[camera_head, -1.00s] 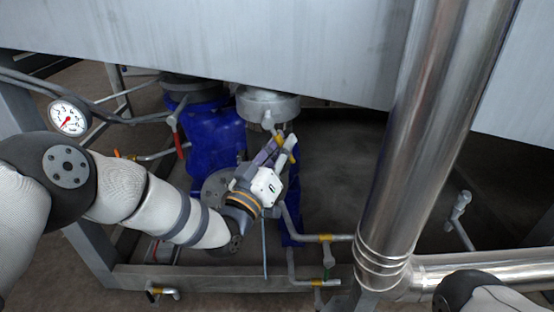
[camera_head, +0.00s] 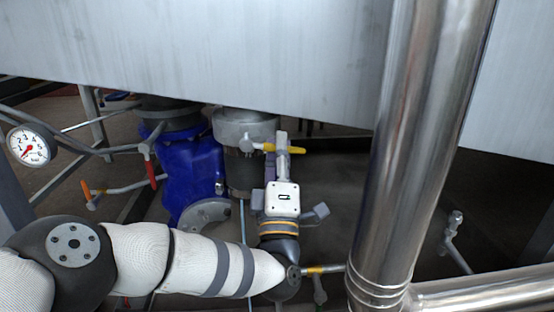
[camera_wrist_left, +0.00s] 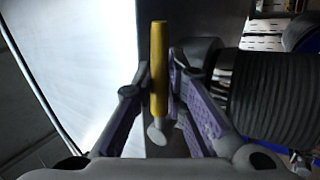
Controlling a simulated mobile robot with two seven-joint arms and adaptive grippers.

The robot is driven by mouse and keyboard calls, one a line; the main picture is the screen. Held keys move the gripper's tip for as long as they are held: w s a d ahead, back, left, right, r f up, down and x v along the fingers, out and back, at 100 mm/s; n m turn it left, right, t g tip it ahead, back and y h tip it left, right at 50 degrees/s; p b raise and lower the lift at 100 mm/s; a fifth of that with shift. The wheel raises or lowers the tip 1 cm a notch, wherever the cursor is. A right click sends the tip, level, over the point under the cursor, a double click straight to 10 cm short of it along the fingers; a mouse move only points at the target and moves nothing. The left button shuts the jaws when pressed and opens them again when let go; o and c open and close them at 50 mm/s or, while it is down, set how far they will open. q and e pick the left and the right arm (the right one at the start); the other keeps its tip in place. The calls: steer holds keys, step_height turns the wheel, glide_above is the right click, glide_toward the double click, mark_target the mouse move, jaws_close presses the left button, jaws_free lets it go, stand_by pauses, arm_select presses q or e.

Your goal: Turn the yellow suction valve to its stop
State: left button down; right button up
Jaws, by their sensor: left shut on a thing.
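The yellow suction valve handle (camera_head: 298,150) points right from its grey pivot (camera_head: 247,144), in front of a round metal housing. My left gripper (camera_head: 282,146) is shut on the yellow handle, its wrist coming up from below. In the left wrist view the yellow handle (camera_wrist_left: 158,70) stands upright between the purple-padded fingers (camera_wrist_left: 154,92). The fingers hide part of the handle in the head view. My right gripper is in neither current view.
A large metal tank (camera_head: 200,50) hangs over the valve. A thick steel pipe (camera_head: 415,150) rises to the right. A blue pump body (camera_head: 190,170), a red lever (camera_head: 152,172) and a pressure gauge (camera_head: 28,146) are on the left. Dark open floor lies between handle and pipe.

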arm_select(q)
steer(key=shift+d+r+n+y, duration=0.1)
steer(key=shift+r+n+y, duration=0.15)
steer(key=shift+n+y, duration=0.55)
steer(key=shift+r+n+y, duration=0.25)
steer(key=shift+n+y, duration=0.25)
steer(key=shift+n, duration=0.5)
steer(key=shift+r, duration=0.15)
steer(key=c, duration=1.6)
jaws_free()
